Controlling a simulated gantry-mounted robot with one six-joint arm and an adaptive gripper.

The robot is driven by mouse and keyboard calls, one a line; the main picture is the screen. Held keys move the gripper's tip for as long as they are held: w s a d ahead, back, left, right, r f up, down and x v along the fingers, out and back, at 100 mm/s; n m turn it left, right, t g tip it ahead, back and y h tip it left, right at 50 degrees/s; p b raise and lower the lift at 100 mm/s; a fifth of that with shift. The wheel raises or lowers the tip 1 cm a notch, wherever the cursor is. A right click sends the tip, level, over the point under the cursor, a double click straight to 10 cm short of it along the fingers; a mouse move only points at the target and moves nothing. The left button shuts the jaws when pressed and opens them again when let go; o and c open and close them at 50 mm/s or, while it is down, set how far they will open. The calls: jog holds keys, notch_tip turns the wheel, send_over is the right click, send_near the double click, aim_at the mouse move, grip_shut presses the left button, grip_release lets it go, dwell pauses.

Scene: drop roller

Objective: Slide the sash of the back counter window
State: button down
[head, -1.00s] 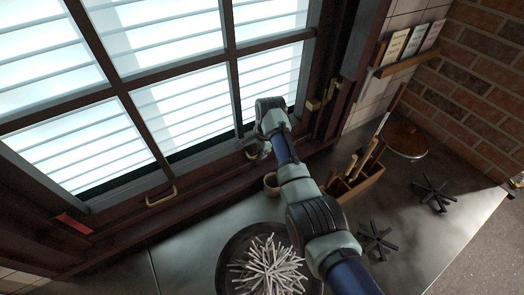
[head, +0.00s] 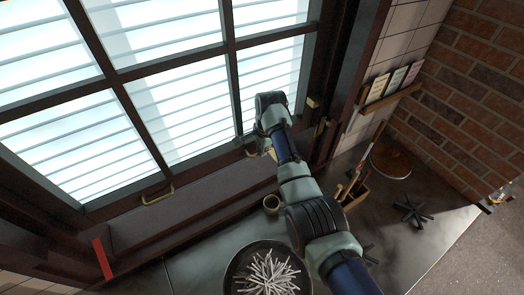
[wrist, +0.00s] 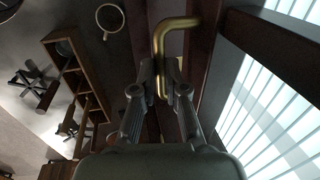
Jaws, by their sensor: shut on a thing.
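The window sash (head: 155,173) has a dark frame with several panes and slats behind them. A brass handle (head: 158,192) sits at the left of its bottom rail. In the wrist view my gripper (wrist: 163,82) is shut on a second bent brass handle (wrist: 178,24), its fingers on either side of the bar. In the head view my gripper (head: 264,148) is at the bottom rail's right part, and my wrist hides much of that handle. A grey sill strip shows below the rail, and a red strip (head: 103,259) shows at the left.
On the counter stand a small cup (head: 271,203), a dark bowl of white sticks (head: 266,272), a wooden caddy (head: 353,190) and a black burner grate (head: 412,208). A shelf of cards (head: 390,97) hangs at right. Brass fittings (head: 313,101) sit on the right frame.

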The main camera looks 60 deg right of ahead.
jog(key=shift+r+p, duration=0.3)
jog(key=shift+r, duration=0.65)
jog(key=shift+f, duration=0.1)
jog(key=c, duration=1.2)
grip_release()
notch_tip(320, 180, up, 12)
jog(key=s+a, duration=0.1)
jog(key=s, duration=0.1)
jog(key=shift+a+f, duration=0.15)
